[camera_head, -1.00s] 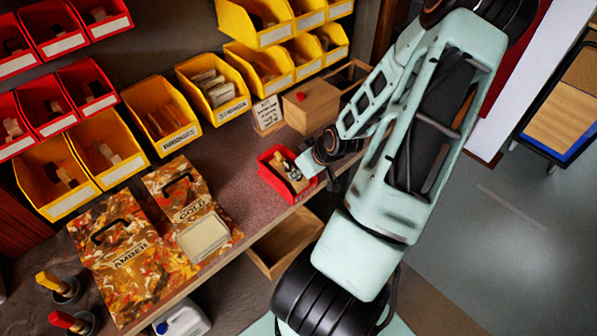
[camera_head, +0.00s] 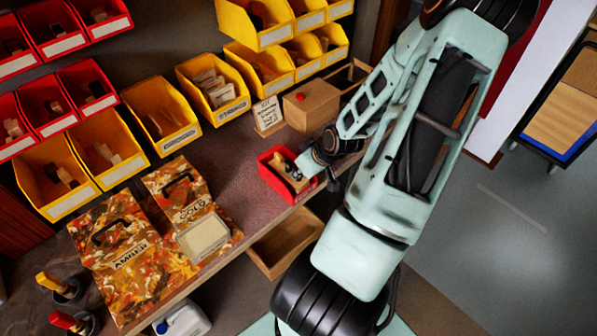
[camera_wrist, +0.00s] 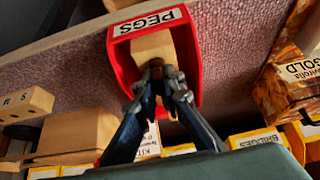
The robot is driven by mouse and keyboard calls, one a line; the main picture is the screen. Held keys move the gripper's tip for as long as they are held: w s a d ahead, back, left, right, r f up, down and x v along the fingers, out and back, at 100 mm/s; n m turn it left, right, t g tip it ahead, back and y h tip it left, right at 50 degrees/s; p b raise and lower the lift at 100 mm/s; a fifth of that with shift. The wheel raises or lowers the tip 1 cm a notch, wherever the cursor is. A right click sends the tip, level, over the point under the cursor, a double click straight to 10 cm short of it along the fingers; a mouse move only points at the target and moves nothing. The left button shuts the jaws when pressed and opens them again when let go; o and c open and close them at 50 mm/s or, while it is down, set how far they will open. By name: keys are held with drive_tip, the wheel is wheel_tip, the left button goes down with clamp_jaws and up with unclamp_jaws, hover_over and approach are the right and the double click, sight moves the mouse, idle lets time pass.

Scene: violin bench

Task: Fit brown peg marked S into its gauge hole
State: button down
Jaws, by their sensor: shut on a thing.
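The red bin labelled PEGS (camera_wrist: 117,62) sits at the bench's front edge; the head view also shows it (camera_head: 264,171). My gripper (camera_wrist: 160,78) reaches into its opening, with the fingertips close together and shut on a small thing. A tan wooden piece (camera_wrist: 153,45) shows in the bin just beyond the fingertips. The fingers hide most of what they hold, and I cannot read a mark on it. A wooden block marked S and M (camera_wrist: 28,99), which looks like the gauge, is at the left of the wrist view.
A wooden box with a red knob (camera_head: 311,107) and a small kit card (camera_head: 268,115) stand behind the bin. Yellow bins (camera_head: 211,87) line the back. Patterned AMBER (camera_head: 128,262) and GOLD (camera_head: 191,213) cases lie left. Bare bench (camera_head: 236,150) shows left of the red bin.

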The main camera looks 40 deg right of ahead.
drive_tip(key=shift+r+p, duration=0.7)
drive_tip(key=shift+p, duration=0.1)
idle(0.7)
drive_tip(key=shift+r+p, duration=1.65)
drive_tip(key=shift+p, duration=0.05)
wheel_tip(320, 180, up, 2)
drive_tip(key=shift+r+p, duration=0.1)
drive_tip(key=shift+p, duration=0.8)
drive_tip(key=shift+r, duration=2.35)
